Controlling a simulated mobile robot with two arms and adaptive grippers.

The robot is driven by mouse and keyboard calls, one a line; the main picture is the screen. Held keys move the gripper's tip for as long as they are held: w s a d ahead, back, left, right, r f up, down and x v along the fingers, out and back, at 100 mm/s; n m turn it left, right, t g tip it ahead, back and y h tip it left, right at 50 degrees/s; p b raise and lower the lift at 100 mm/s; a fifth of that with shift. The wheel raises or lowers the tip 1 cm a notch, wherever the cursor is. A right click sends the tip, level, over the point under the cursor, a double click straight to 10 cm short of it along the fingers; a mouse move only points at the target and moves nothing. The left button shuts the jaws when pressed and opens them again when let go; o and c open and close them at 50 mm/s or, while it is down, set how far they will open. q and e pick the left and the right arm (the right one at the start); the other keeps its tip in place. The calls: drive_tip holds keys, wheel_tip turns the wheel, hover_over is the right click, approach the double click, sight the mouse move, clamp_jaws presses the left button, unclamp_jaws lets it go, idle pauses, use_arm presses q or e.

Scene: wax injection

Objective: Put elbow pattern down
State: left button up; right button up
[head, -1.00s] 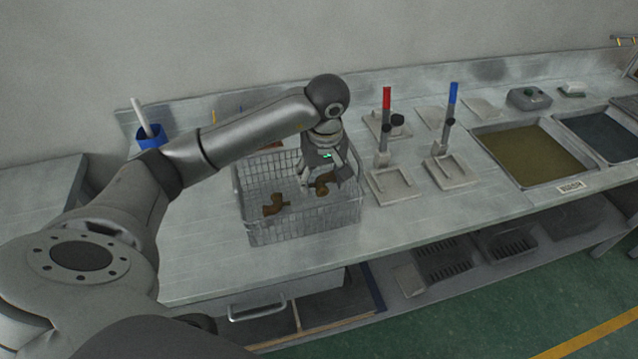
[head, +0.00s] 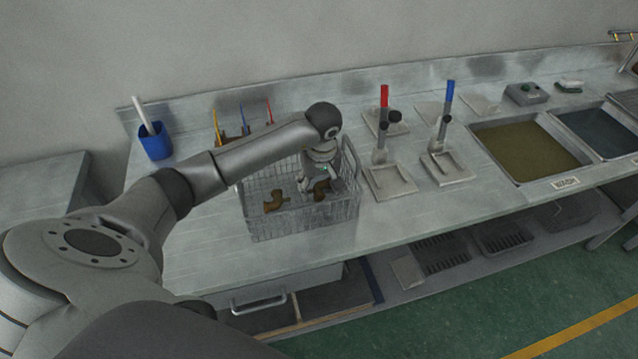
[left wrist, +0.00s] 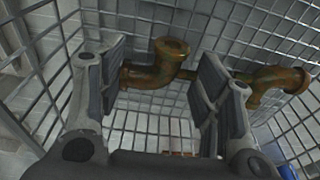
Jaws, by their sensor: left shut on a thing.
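A brown elbow pattern (head: 321,190) is in the wire basket (head: 300,222), toward its right side. My left gripper (head: 318,184) is down inside the basket, shut on this elbow. In the left wrist view the held elbow (left wrist: 160,66) lies between the two finger pads, its round flanged end facing up. A second brown elbow (head: 275,202) lies to the left in the basket; the left wrist view shows it at the right (left wrist: 275,82), apart from the fingers. Whether the held elbow touches the basket floor is hard to tell. My right gripper is not in view.
Right of the basket stand the fixtures with a red handle (head: 384,97) and a blue handle (head: 449,92). A blue cup (head: 154,142) and several upright tools (head: 243,123) stand behind. Trays of liquid (head: 525,148) are at the right. The bench front (head: 205,255) is clear.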

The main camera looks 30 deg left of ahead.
sight(320, 193)
use_arm(q)
drive_tip(key=shift+f, duration=0.2)
drive_tip(key=o, duration=0.9)
drive_tip(key=shift+r, duration=0.1)
drive_tip(key=shift+o, duration=0.2)
drive_tip(key=shift+r, duration=0.5)
wheel_tip(320, 193, up, 11)
drive_tip(key=s+d+b, duration=0.1)
drive_tip(key=b, duration=0.1)
drive_tip(key=shift+b, duration=0.35)
drive_tip(key=shift+s+d, duration=0.1)
